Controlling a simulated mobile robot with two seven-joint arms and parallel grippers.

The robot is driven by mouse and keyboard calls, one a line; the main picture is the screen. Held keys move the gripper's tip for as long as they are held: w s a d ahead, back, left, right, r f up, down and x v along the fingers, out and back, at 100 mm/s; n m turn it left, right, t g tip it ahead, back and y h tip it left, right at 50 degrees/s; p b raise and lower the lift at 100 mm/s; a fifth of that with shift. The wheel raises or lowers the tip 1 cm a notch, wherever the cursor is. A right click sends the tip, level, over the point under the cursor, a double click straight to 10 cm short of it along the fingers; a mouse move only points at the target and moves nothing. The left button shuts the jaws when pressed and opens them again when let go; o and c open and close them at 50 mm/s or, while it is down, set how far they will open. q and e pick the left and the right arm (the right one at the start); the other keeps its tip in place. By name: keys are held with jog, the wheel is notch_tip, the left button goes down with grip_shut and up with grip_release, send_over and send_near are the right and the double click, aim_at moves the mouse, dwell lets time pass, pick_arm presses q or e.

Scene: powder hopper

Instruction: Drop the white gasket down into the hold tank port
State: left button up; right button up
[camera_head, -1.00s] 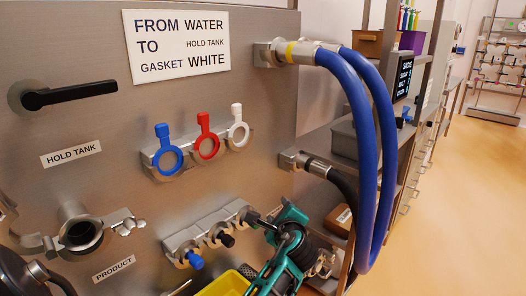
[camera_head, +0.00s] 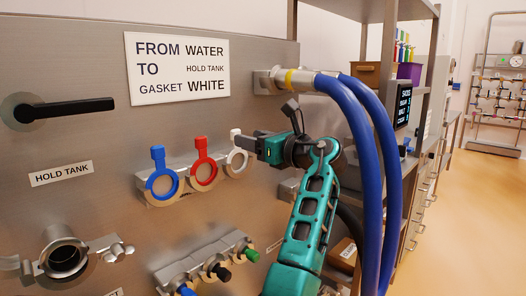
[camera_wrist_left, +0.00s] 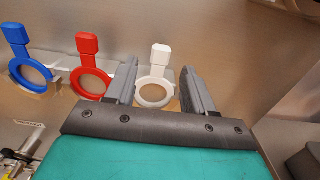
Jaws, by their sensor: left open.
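The white gasket (camera_head: 236,161) hangs at the right end of a metal rack on the steel panel, its ring low and its tab up. My left gripper (camera_head: 246,143) is open at the white gasket, just to its right in the head view. In the left wrist view the white gasket (camera_wrist_left: 156,94) shows between the open fingers (camera_wrist_left: 158,66), with gaps on both sides of its tab. The hold tank port (camera_head: 65,258) is a round, open metal fitting at the lower left, under the HOLD TANK label (camera_head: 61,173). My right gripper is not in view.
The red gasket (camera_head: 204,172) and blue gasket (camera_head: 162,184) hang left of the white one. A lower rack (camera_head: 205,268) holds coloured plugs. Blue hoses (camera_head: 362,150) loop down at the right. A black-handled lever (camera_head: 65,110) is at the upper left.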

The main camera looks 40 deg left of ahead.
aim_at(236, 152)
pick_arm(q)
jog(key=shift+w+a+p, duration=0.15)
jog(key=shift+a+p, duration=0.5)
jog(key=shift+a, duration=1)
jog(key=shift+w+a+p, duration=0.15)
jog(key=shift+a+p, duration=0.45)
jog(key=shift+a, duration=1.05)
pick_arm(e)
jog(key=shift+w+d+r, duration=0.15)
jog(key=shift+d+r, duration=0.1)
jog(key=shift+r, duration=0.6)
pick_arm(q)
jog(key=shift+c, duration=0.2)
jog(key=c, duration=0.7)
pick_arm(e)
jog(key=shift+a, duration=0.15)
